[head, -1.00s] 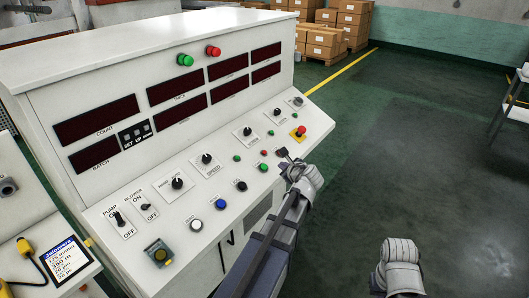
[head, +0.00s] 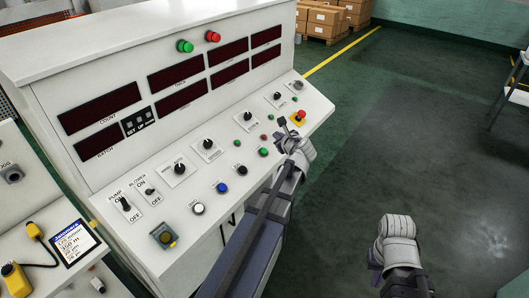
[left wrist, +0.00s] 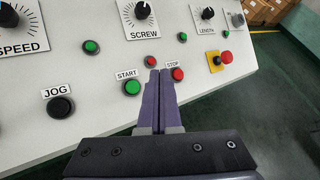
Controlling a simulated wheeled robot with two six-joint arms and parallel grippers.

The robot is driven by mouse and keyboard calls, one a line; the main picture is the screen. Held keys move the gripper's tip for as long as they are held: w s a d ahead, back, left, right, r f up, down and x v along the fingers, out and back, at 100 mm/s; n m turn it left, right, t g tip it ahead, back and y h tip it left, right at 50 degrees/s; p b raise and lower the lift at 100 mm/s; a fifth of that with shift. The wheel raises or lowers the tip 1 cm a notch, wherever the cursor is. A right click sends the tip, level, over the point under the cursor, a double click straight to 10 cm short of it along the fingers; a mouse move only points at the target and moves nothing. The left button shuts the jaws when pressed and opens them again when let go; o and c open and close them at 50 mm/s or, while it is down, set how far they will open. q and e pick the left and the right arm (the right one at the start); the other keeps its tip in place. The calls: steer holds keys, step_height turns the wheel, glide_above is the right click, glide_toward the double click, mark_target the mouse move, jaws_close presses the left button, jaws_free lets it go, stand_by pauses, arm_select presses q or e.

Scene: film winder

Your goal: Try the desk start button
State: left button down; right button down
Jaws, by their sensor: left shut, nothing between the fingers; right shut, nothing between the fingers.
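The start button is a green button (left wrist: 132,87) under a START label in the left wrist view. In the head view it is the green button (head: 264,152) on the sloping desk panel, left of my left gripper. My left gripper (left wrist: 160,72) is shut and empty. In the wrist view its fingertips appear between the start button and the red stop button (left wrist: 178,73); I cannot tell their height above the panel. In the head view the left gripper (head: 282,122) is over the panel's right part. My right gripper (head: 397,235) is shut over the floor; its fingertips are unclear.
A black jog button (left wrist: 60,108) is left of start. A red emergency button on a yellow plate (head: 298,118) stands near the panel's right end. Knobs such as the screw knob (left wrist: 142,10) line the panel. Green floor (head: 400,130) is open to the right.

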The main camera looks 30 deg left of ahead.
arm_select(q)
steer(key=b, duration=0.7)
glide_toward(265, 148)
steer(key=w+a, duration=0.2)
steer(key=w+a+f, duration=0.1)
steer(key=w, duration=0.1)
steer(key=shift+a, duration=0.35)
steer(key=shift+f, duration=0.15)
stand_by(0.9)
steer(key=shift+a+f+b, duration=0.2)
steer(key=shift+f+b, duration=0.05)
steer(key=shift+b, duration=0.05)
steer(key=shift+a+f+b, duration=0.2)
steer(key=shift+f+b, duration=0.2)
steer(key=shift+b, duration=0.05)
stand_by(0.7)
steer(key=shift+r, duration=0.1)
steer(key=shift+d+r+p, duration=0.45)
steer(key=shift+r+p, duration=0.25)
steer(key=shift+p, duration=0.15)
steer(key=r+p, duration=0.1)
steer(key=d+r+p, duration=0.1)
steer(key=r+p, duration=0.1)
steer(key=d+r+p, duration=0.1)
steer(key=shift+s+d+r, duration=0.1)
steer(key=shift+r, duration=0.15)
